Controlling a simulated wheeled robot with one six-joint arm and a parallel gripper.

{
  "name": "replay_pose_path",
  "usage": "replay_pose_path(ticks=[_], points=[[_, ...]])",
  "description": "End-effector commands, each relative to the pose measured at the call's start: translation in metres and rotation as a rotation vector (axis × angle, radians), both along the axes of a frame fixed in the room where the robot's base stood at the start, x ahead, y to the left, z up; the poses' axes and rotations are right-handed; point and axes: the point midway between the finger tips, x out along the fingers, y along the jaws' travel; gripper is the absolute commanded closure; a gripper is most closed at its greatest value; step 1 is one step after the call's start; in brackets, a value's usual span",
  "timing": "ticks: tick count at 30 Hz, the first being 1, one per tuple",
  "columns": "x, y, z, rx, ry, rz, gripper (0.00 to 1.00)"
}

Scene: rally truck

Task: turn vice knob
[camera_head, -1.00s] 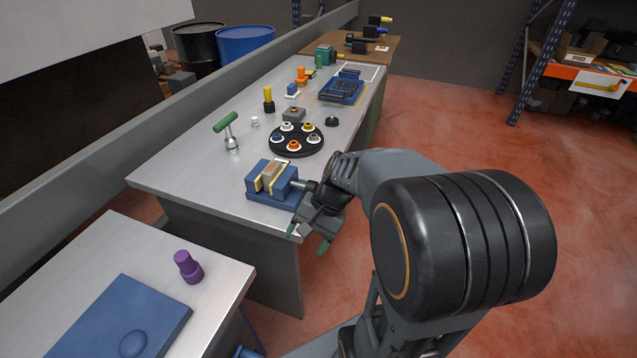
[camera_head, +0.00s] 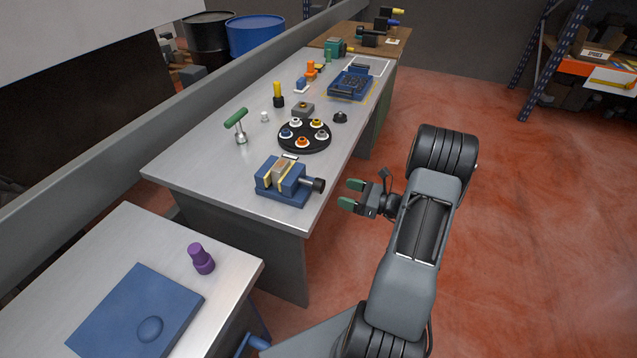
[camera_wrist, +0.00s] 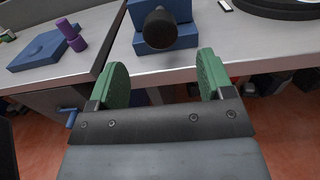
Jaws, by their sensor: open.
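The blue vice (camera_head: 280,180) sits at the near end of the metal workbench, with a tan block between its yellow-edged jaws. In the wrist view the knob (camera_wrist: 160,28) shows end-on, above and between the spread fingers (camera_wrist: 163,78). The blue vice body (camera_wrist: 158,45) is behind it, partly cut off by the frame's top.
A black round tray (camera_head: 304,148) with several coloured pieces lies behind the vice. A green-handled tool (camera_head: 237,124) stands to its left. A nearer bench holds a purple piece (camera_head: 202,258) and a blue plate (camera_head: 115,320). The red floor right of the bench is open.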

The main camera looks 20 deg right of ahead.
Motion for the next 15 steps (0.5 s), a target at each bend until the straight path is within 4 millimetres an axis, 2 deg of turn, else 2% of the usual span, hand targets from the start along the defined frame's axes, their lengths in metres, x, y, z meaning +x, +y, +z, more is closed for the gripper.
replay_pose_path(ticks=[6, 15], points=[[0.032, 0.031, 0.002, -0.002, 0.001, 0.006, 0.26], [0.063, 0.059, 0.001, -0.003, 0.001, 0.004, 0.26]])
